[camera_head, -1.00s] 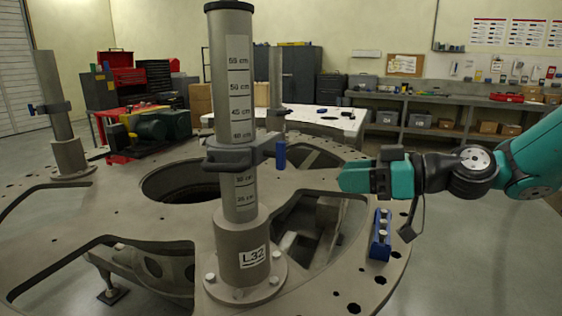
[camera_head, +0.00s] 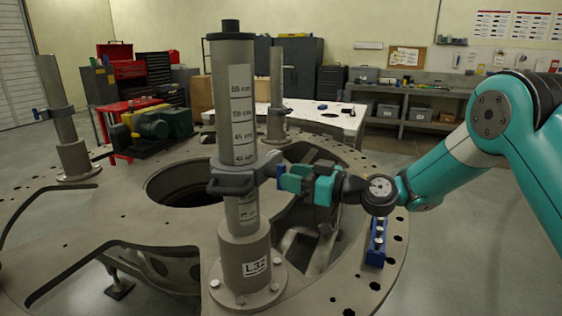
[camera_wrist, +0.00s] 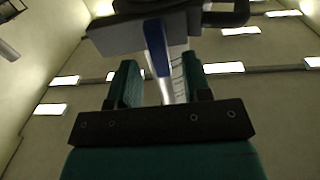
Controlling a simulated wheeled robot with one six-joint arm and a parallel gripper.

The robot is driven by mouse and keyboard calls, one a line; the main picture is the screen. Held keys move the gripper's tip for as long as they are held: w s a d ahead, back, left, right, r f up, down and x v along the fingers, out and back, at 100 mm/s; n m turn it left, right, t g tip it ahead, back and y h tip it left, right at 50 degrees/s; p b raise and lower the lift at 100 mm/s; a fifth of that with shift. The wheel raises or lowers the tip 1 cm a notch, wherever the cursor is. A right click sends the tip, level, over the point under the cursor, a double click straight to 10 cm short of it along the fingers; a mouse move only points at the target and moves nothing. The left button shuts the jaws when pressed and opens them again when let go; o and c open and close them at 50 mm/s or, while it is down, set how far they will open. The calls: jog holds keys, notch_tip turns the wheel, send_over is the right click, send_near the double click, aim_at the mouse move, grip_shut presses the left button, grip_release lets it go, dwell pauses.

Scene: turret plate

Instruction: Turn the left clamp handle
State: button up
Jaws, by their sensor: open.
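The near grey post (camera_head: 234,110), with a centimetre scale and the label L32, carries a grey clamp (camera_head: 236,182). The clamp's blue handle (camera_head: 280,169) is on its right side. My teal gripper (camera_head: 283,180) is at this handle and partly covers it. In the wrist view, my open gripper (camera_wrist: 158,78) has one finger on each side of the blue handle (camera_wrist: 158,48), below the grey clamp (camera_wrist: 130,33). I cannot tell whether a finger touches the handle. The left post (camera_head: 60,105) also has a clamp with a small blue handle (camera_head: 37,114), far from my gripper.
The round turret plate (camera_head: 150,232) has large cut-outs and rim holes. A blue block with pins (camera_head: 376,243) stands on its right rim, below my arm. A third post (camera_head: 277,105) stands at the back. A white table (camera_head: 325,116) is behind the plate.

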aim_at(276, 176)
jog(key=shift+p+x, duration=0.55)
jog(key=shift+x, duration=1.15)
grip_shut()
